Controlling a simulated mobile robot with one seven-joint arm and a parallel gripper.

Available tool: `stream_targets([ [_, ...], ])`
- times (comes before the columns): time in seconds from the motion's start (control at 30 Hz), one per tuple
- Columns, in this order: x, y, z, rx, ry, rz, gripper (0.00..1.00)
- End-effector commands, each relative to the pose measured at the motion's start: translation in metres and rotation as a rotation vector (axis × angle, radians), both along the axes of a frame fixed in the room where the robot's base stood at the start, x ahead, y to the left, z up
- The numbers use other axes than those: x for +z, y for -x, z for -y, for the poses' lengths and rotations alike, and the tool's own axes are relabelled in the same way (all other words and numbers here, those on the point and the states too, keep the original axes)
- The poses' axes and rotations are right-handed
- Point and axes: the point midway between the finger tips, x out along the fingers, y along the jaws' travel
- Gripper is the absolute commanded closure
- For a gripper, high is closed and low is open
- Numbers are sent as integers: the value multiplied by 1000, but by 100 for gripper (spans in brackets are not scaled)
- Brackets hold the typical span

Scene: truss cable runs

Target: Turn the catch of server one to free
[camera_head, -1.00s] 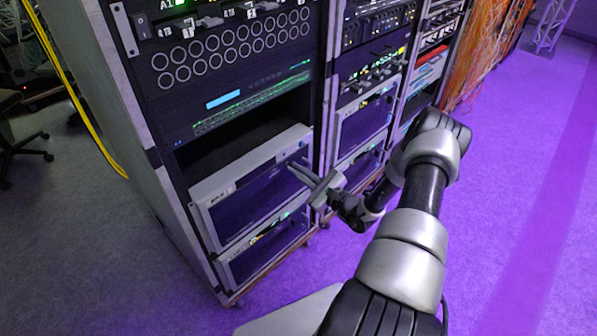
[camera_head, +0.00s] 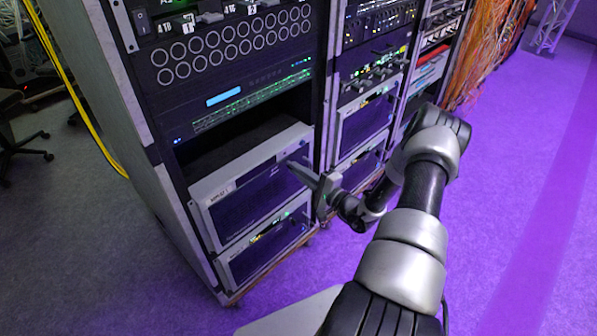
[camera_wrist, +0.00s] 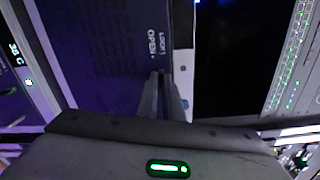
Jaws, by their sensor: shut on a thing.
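Server one (camera_head: 255,202) is a silver-framed unit with a dark front, low in the nearest rack, with a small label at its upper left. My gripper (camera_head: 293,166) reaches its upper right corner from the right. In the wrist view, my gripper (camera_wrist: 163,77) has its two fingers close together against the server's front panel (camera_wrist: 100,35), beside the printed words LOCK and OPEN. It is shut on the catch, which is mostly hidden between the fingertips. I cannot tell which word the catch points to.
A dark empty slot (camera_head: 245,140) is above server one, and a similar unit (camera_head: 265,252) sits directly below. More racks stand to the right. A yellow cable (camera_head: 85,120) hangs at the left. The purple floor (camera_head: 520,200) on the right is clear.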

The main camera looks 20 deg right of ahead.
Motion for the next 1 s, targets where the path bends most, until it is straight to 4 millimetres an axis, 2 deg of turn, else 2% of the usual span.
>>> stream_targets([
  [0.4, -1, 0, 0, 0, 199, 71, 100],
  [1.0, -1, 0, 0, 0, 234, 84, 100],
])
